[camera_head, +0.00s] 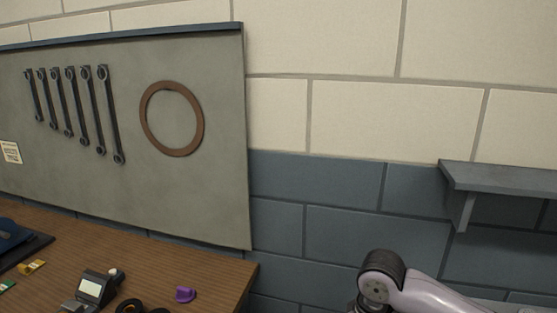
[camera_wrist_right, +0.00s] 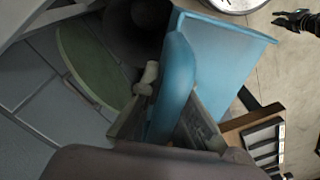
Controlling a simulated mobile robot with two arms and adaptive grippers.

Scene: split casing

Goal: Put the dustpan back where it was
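The light blue dustpan (camera_wrist_right: 222,58) fills the upper middle of the right wrist view. Its rounded handle (camera_wrist_right: 176,85) runs down between the fingers of my right gripper (camera_wrist_right: 168,122). The fingers are closed against the handle, one on each side. The dustpan is not visible in the head view. There, part of my right arm shows at the bottom right, and its gripper is out of the picture. My left gripper is not identifiable in either view.
A grey wall shelf (camera_head: 505,178) is at the right. A wooden workbench (camera_head: 215,270) with a purple part (camera_head: 185,294) and a small device (camera_head: 95,287) is at lower left, below a tool panel (camera_head: 222,130). A green round object (camera_wrist_right: 88,62) is beside the dustpan.

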